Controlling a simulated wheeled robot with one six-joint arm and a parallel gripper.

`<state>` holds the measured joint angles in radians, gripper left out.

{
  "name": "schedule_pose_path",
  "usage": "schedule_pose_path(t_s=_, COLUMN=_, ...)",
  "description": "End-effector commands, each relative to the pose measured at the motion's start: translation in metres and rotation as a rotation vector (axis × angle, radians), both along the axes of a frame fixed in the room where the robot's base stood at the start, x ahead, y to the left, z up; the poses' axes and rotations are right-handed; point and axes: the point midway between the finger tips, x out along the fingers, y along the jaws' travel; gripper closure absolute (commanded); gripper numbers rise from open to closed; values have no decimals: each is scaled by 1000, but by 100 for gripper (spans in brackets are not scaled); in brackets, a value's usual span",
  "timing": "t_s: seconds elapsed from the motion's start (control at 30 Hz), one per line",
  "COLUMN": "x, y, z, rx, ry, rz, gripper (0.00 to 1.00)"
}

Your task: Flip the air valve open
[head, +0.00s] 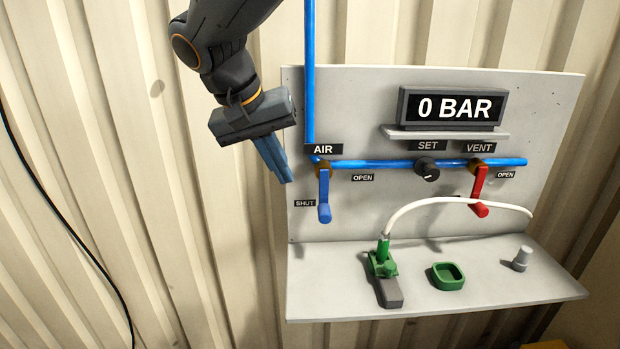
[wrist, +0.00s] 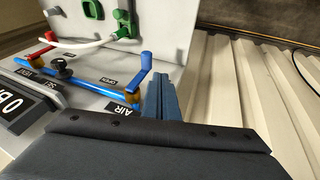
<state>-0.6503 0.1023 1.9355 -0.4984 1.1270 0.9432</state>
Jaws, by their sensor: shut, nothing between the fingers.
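The air valve is a blue lever (head: 324,190) under the AIR label on the grey panel (head: 400,90). It hangs straight down beside the SHUT label, with the OPEN label to its right along the blue pipe. My gripper (head: 286,177) is shut and empty, its blue fingers pointing down, left of the lever and near the panel's left edge. In the wrist view the lever (wrist: 146,68) stands just left of the shut fingers (wrist: 161,80). A gap between them shows in the head view.
A red VENT lever (head: 479,188) hangs down at the right, with a black SET knob (head: 427,169) between. The display (head: 451,107) reads 0 BAR. On the shelf are a green clamp-like part (head: 383,262) with a white hose and a green cup (head: 448,276).

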Motion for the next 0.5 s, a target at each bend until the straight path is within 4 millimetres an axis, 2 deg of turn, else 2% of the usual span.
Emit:
schedule_pose_path(t_s=0.03, x=0, y=7, z=10, rx=-4, ry=-16, rz=-2, gripper=100)
schedule_pose_path(t_s=0.13, x=1, y=11, z=16, rx=-7, ry=-31, rz=-14, gripper=100)
schedule_pose_path(t_s=0.5, x=4, y=6, z=13, rx=-8, ry=-31, rz=-23, gripper=100)
